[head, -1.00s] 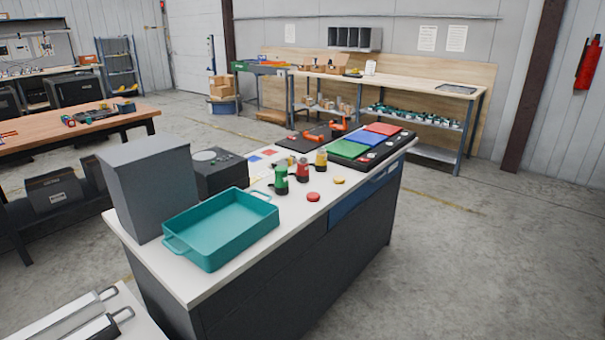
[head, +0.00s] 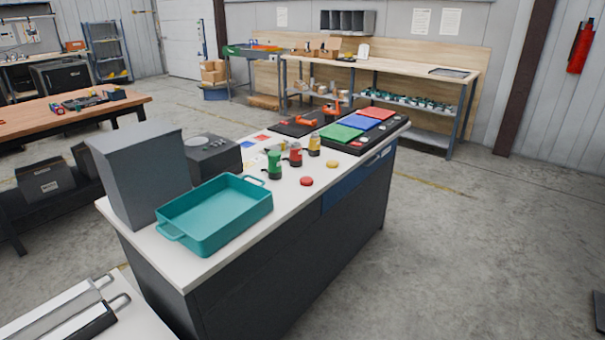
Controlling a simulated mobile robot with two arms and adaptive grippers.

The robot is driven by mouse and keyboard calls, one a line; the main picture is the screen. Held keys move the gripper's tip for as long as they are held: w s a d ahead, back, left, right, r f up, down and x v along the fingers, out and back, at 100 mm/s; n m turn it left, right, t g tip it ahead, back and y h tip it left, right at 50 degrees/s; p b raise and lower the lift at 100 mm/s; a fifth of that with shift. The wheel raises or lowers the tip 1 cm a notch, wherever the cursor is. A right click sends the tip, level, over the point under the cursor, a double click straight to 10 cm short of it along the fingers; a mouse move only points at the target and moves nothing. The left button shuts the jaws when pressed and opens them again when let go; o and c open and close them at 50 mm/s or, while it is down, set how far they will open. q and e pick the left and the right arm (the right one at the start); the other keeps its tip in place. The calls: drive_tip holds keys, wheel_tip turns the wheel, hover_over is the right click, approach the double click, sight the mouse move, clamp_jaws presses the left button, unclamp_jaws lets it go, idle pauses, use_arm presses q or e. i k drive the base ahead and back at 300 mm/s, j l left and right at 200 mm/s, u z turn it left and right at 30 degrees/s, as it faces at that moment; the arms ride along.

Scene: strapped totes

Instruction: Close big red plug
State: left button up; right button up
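A red round piece (head: 306,181) lies on the white-topped workbench (head: 285,200), near its front edge. A red container (head: 295,155) with a dark base stands just behind it, between a green container (head: 274,163) and a yellow container (head: 314,144). A yellow round piece (head: 332,164) lies to the right of the red one. I cannot tell which red thing is the big red plug, nor whether it is open or closed. Neither of my grippers is in view.
A teal tray (head: 215,212), a grey box (head: 140,175) and a dark device (head: 212,154) stand on the bench's left end. A black board with green, blue and red panels (head: 360,128) is at the far end. The floor to the right is mostly clear.

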sight(296, 158)
drive_tip(key=u, duration=0.3)
drive_tip(key=i+l+u, duration=0.2)
drive_tip(key=u, duration=0.3)
drive_tip(key=i+l+u, duration=0.15)
drive_tip(key=l+u, duration=0.3)
drive_tip(key=i+l+u, duration=0.1)
drive_tip(key=l+u, duration=0.15)
drive_tip(key=u, duration=0.25)
drive_tip(key=i+l+u, duration=0.1)
drive_tip(key=l+u, duration=0.15)
drive_tip(key=l, duration=1.45)
drive_tip(key=k+l+u, duration=0.2)
drive_tip(key=l, duration=1.5)
drive_tip(key=i, duration=0.1)
